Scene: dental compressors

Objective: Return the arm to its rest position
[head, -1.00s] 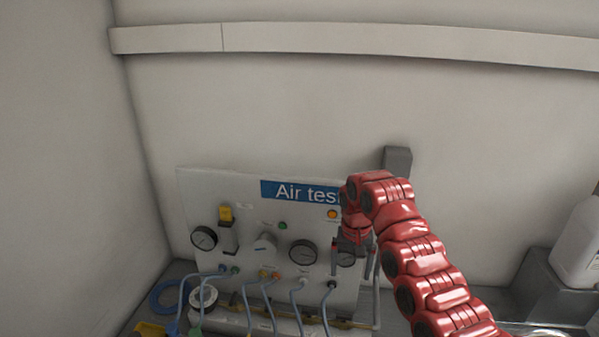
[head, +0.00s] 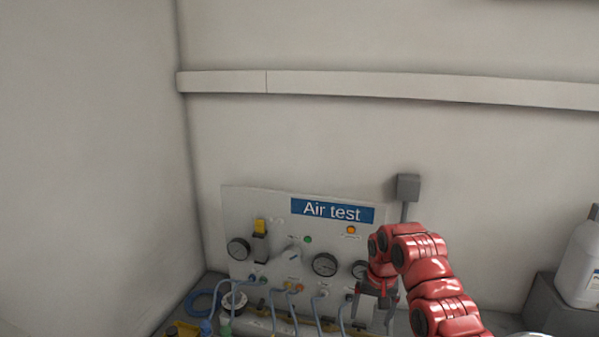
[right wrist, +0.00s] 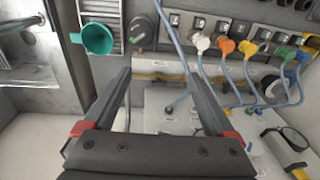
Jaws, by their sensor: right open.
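My right arm (head: 432,280) is red and comes in from the lower right in the head view. It is bent, with the wrist turned down. My right gripper (head: 376,316) hangs at the right edge of the Air test panel (head: 336,238), and its fingers point down. It also shows in the right wrist view (right wrist: 158,76), with two dark fingers spread apart and nothing held between them. Whether it touches the panel I cannot tell. My left gripper is not in view.
The panel carries gauges (head: 325,265), a yellow switch (head: 260,226) and an orange lamp (head: 351,230). Several hoses run below it. A white jug (head: 582,262) stands at the right. In the right wrist view, a teal cup (right wrist: 98,39) and coloured hose fittings (right wrist: 226,46) lie beyond the fingers.

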